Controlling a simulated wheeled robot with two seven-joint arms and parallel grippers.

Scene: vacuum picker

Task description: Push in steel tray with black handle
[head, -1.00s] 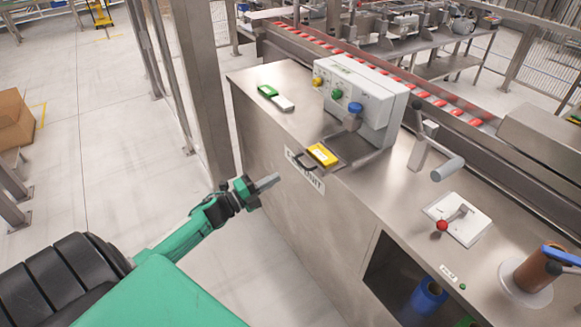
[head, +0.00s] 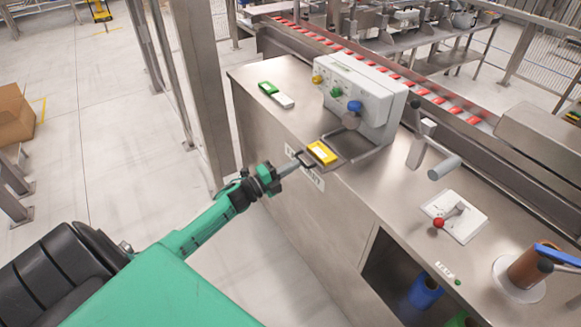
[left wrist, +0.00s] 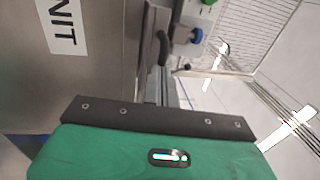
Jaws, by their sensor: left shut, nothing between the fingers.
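The steel tray (head: 352,161) sits at the worktop's near edge, below the white control box. A yellow block (head: 322,152) lies at its front end. Its black handle (head: 305,159) sticks out over the cabinet's front edge. In the left wrist view the handle (left wrist: 163,47) shows just past my fingers. My left gripper (head: 297,169) is shut and empty, with its tips right at the handle; I cannot tell whether they touch it. My right gripper is in neither view.
The white control box (head: 362,98) with coloured knobs stands behind the tray. A green and white block (head: 277,95) lies to its left. A crank (head: 430,155) and a red-knobbed lever (head: 445,219) are to the right.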

